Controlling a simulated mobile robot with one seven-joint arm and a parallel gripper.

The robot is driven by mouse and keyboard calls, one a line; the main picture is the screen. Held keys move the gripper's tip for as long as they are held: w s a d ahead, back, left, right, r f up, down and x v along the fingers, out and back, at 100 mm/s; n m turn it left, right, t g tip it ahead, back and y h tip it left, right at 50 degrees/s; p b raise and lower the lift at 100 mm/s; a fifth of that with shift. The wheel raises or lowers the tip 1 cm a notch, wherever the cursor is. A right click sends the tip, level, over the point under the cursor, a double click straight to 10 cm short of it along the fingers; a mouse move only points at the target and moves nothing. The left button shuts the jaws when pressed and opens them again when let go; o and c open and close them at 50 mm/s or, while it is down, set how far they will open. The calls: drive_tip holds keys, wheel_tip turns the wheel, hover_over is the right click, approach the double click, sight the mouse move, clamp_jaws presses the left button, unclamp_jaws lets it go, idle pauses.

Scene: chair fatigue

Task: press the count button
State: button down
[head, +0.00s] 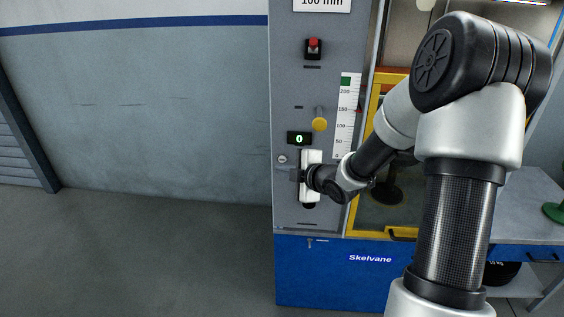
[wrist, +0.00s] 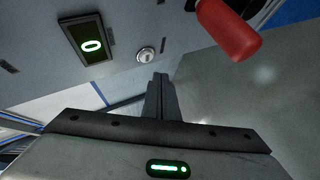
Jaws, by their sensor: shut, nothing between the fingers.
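A small round silver fitting (head: 282,158) sits on the grey machine panel, below and left of a display (head: 299,138) reading a green 0. I cannot tell whether the fitting is the count button or a lock. In the wrist view the fitting (wrist: 146,54) is right of the display (wrist: 88,43), just above my fingertips in the picture. My gripper (head: 296,175) is in front of the panel, below and right of the fitting. In the wrist view its fingers (wrist: 160,78) are together and empty. A gap to the fitting shows; contact with the panel is unclear.
A red cylindrical handle (wrist: 230,30) is close to the right of the fingers in the wrist view. A yellow knob (head: 320,124) and a red switch (head: 314,45) are higher on the panel. A yellow-framed door stands right. Open floor lies left.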

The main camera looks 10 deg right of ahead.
drive_tip(key=shift+s+a+b, duration=0.25)
drive_tip(key=shift+s+a, duration=0.05)
drive_tip(key=shift+s, duration=0.55)
drive_tip(key=shift+s+a+b, duration=0.2)
drive_tip(key=shift+s+a, duration=0.05)
drive_tip(key=shift+s, duration=0.55)
